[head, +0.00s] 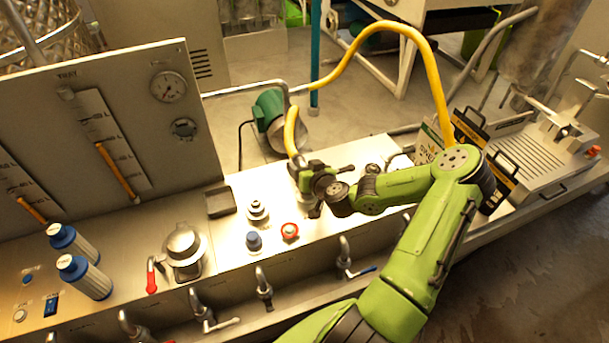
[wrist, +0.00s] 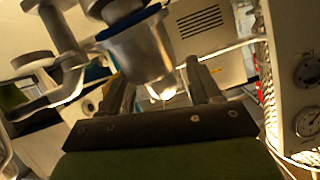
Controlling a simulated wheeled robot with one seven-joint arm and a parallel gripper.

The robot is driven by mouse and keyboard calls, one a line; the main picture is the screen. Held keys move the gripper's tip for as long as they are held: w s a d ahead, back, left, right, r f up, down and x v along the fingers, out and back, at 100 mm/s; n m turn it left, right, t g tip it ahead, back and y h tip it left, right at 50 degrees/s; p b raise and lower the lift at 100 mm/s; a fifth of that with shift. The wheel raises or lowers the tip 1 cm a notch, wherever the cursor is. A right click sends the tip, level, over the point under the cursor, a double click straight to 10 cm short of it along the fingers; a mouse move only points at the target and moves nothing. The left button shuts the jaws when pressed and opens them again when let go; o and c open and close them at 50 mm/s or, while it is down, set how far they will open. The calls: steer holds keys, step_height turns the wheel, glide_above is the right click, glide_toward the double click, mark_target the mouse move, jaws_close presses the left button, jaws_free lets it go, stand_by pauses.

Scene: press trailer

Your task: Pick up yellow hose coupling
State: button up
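A yellow hose (head: 412,36) arches over the back of the bench. A yellow section (head: 291,130) comes down beside the green pump and ends next to my gripper (head: 309,187). The coupling at that end is mostly hidden by my gripper, and I cannot make it out clearly. In the wrist view my gripper (wrist: 157,72) has its two fingers apart. A silver tapered fitting (wrist: 142,55) with a blue band shows at and above the gap between them. I see no clear finger contact with it.
A silver fitting (head: 257,212), a blue cap (head: 254,241) and a red-ringed knob (head: 289,231) stand left of my gripper. A lidded metal pot (head: 184,246) is farther left. Taps (head: 263,284) line the front. The gauge panel (head: 90,125) rises behind.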

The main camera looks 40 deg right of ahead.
steer(key=shift+c, duration=1.1)
steer(key=shift+w+d+f, duration=0.15)
steer(key=shift+w+f, duration=0.1)
steer(key=shift+w, duration=0.1)
steer(key=c, duration=0.5)
jaws_close()
